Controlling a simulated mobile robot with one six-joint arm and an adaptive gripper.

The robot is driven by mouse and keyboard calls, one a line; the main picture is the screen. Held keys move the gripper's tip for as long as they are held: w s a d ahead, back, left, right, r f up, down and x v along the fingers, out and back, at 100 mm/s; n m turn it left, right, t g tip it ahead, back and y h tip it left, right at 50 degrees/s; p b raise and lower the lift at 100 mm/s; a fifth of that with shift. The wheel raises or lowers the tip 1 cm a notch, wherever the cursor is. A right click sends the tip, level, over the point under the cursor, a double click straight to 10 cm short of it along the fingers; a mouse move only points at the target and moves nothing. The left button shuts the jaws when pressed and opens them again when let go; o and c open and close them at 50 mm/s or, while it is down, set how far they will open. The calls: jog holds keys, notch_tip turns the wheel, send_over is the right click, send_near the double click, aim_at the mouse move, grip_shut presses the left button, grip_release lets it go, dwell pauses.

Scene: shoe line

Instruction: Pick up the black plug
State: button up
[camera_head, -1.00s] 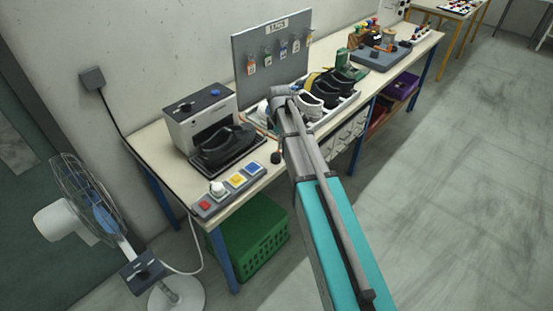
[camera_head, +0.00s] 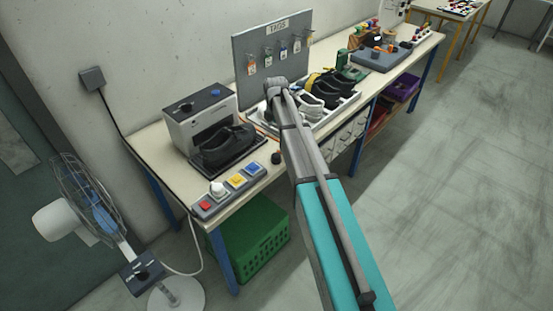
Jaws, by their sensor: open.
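A small black, rounded piece (camera_head: 276,157) lies at the front edge of the near bench, right of the power strip; it looks like the black plug, but it is too small to be sure. The grey power strip (camera_head: 207,212) has red, yellow and blue sections, and a white plug (camera_head: 217,188) stands on it. My arm reaches up over the bench, and its far grey joint shows in front of the tag board. My gripper's fingers cannot be made out; they are hidden behind the arm or too small to see.
A white machine (camera_head: 183,127) and a black shoe (camera_head: 222,146) on a dark pad stand behind the strip. A tray of shoes (camera_head: 349,101) lies to the right. The tag board (camera_head: 243,62) rises at the back. A fan (camera_head: 80,205) and green crate (camera_head: 258,240) stand below.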

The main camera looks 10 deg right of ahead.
aim_at(276, 154)
jog(key=shift+f+b, duration=4.1)
jog(key=shift+f, duration=0.15)
jog(key=shift+f, duration=0.1)
jog(key=shift+s+f+b, duration=0.1)
jog(key=shift+f+b, duration=2.4)
jog(key=shift+b, duration=0.1)
jog(key=c, duration=1.2)
jog(key=shift+r, duration=0.15)
jog(key=shift+c, duration=0.2)
jog(key=shift+r+p, duration=0.9)
jog(key=shift+p, duration=0.15)
jog(key=s+a+r+p, duration=0.3)
jog(key=s+r+p, duration=0.8)
jog(key=s, duration=0.2)
jog(key=shift+s, duration=0.3)
